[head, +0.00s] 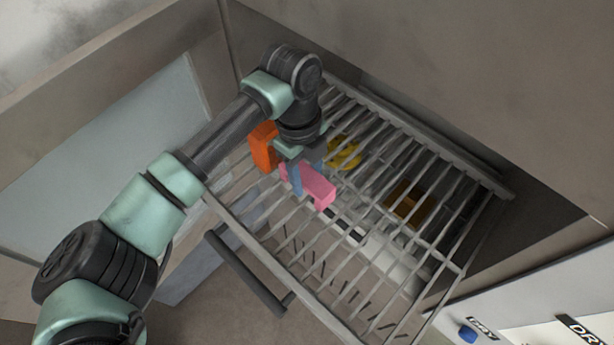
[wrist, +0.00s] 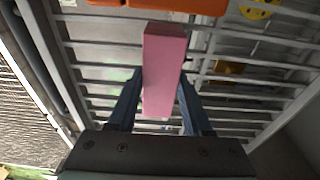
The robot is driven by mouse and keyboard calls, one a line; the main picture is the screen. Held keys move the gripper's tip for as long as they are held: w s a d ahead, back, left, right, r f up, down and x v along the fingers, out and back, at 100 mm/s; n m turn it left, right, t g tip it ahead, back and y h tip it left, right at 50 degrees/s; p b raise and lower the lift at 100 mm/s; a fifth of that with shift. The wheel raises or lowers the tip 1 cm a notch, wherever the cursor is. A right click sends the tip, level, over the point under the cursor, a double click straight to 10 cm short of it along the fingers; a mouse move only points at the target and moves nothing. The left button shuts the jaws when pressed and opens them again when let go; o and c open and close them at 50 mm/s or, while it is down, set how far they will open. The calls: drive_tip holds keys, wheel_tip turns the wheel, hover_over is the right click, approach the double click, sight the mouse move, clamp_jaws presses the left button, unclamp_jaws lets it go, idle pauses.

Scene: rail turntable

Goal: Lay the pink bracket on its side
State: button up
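The pink bracket (head: 315,187) is at the left-middle part of the wire rack. In the wrist view it shows as a long pink block (wrist: 165,65) running between the fingers. My gripper (head: 294,182) points down at the bracket's left end. Its two blue fingers (wrist: 160,75) lie along both sides of the bracket and look closed against it. Whether the bracket rests on the bars or is slightly above them cannot be told. Part of the bracket is hidden by the fingers.
The wire rack (head: 462,268) has open gaps between its bars. An orange piece (head: 263,147) is left of the bracket and a yellow piece (head: 346,154) is behind it. A brown-yellow piece (head: 404,203) is to the right. A dark handle (head: 243,273) is at the front.

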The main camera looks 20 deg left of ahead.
clamp_jaws()
drive_tip(key=shift+r, duration=0.1)
